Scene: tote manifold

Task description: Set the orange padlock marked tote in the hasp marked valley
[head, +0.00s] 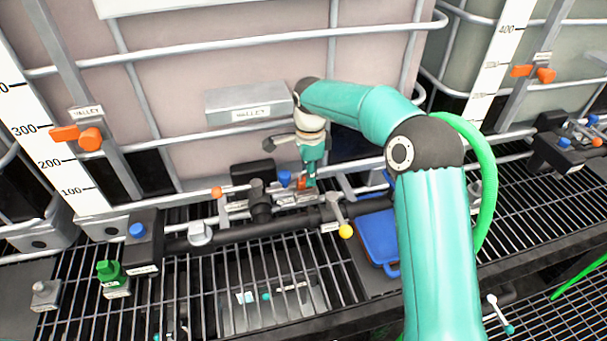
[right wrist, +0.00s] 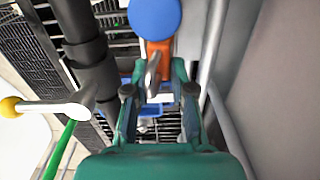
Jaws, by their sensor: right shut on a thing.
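My right gripper (head: 309,178) reaches down between the tote wall and the black pipe in the head view. It is shut on a small orange padlock (head: 302,184), seen just below its fingers. In the right wrist view the orange padlock (right wrist: 158,50) shows beyond the fingertips (right wrist: 158,92), with a grey metal piece in front of it. Its marking cannot be read. A grey box with a VALLEY label (head: 252,114) is on the tote wall above. I cannot make out which fitting is the hasp. My left gripper is not in view.
A blue knob (head: 285,178) is close left of the gripper; a blue disc (right wrist: 154,16) shows in the wrist view. A yellow-tipped lever (head: 346,231) stands on the black pipe (head: 240,233). A blue tray (head: 375,238) lies on the grating to the right.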

